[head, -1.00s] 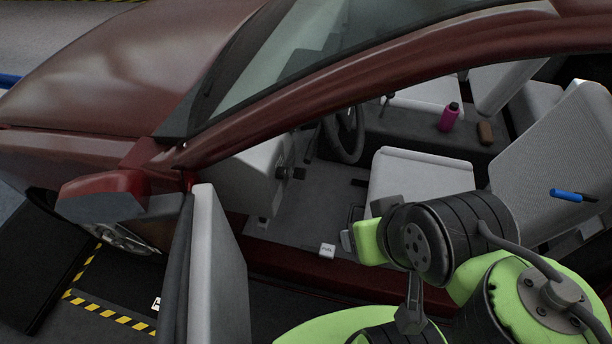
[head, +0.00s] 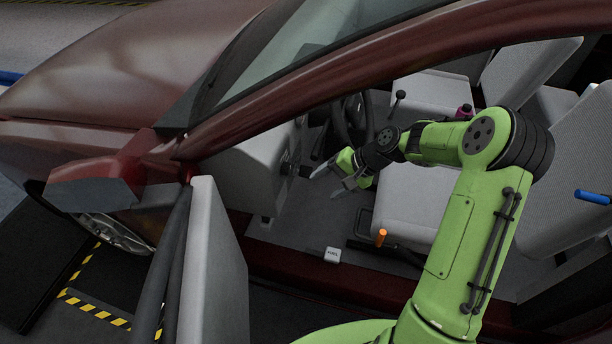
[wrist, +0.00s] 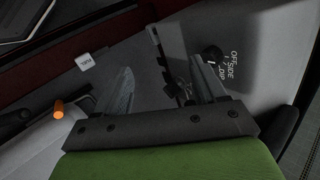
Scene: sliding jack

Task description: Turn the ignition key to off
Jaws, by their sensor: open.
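A small dark fitting (head: 287,168) sticks out of the grey dashboard panel (head: 245,170) in the head view; the ignition key cannot be made out clearly in it. In the wrist view a dark round knob (wrist: 213,55) shows on the panel beside white lettering, close to the right finger. My gripper (head: 327,182) is inside the car, just right of the fitting, its two fingers spread. In the wrist view my gripper (wrist: 160,68) is open with nothing held between its fingers. I cannot tell whether a finger touches the fitting.
The steering wheel (head: 352,122) stands behind the gripper. The driver's seat (head: 405,215) and an orange-tipped lever (head: 381,237) are to the right and below. The open door (head: 218,265) stands at left. The red roof pillar (head: 330,80) crosses above. The footwell floor is mostly clear.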

